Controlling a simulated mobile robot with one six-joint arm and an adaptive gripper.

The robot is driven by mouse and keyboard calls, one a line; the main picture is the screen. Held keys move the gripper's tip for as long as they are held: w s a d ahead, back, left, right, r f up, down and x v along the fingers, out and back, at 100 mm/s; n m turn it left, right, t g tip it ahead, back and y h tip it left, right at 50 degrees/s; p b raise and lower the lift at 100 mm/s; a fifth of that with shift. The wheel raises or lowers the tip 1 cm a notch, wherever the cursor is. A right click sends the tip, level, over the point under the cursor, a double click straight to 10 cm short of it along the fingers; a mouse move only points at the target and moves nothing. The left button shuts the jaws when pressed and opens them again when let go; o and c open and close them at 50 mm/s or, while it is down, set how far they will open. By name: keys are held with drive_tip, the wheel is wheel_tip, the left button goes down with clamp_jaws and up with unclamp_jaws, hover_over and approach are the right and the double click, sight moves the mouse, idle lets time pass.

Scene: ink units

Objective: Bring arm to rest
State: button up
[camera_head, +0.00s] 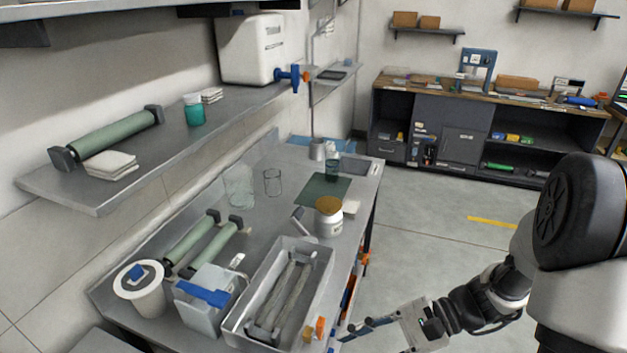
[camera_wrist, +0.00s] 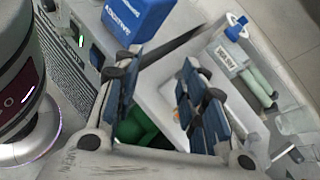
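My arm reaches in from the right side of the head view, low and beside the steel bench (camera_head: 262,240). My gripper (camera_head: 348,330) points left toward the bench's front edge. In the wrist view the two dark blue fingers (camera_wrist: 160,95) stand well apart with nothing held between them. The gripper is open and empty. Part of my own body fills the left edge of the wrist view.
A metal tray (camera_head: 322,262) with rollers, a white tub (camera_head: 141,288) and a jar (camera_head: 328,222) stand on the bench. A blue box (camera_wrist: 138,18) and a green object (camera_wrist: 138,130) show near the fingers. The floor (camera_head: 440,245) beyond is clear.

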drive_tip(key=s+d+r+n+t+h, duration=0.3)
drive_tip(key=s+r+n+h, duration=0.2)
drive_tip(key=r+n+h, duration=0.1)
drive_tip(key=s+d+r+n+t+h, duration=0.2)
drive_tip(key=s+r+n+t+h, duration=0.1)
drive_tip(key=r+n+h, duration=0.3)
drive_tip(key=shift+s+d+r+n+h, duration=0.4)
drive_tip(key=shift+s+h, duration=0.1)
drive_tip(key=shift+s, duration=0.35)
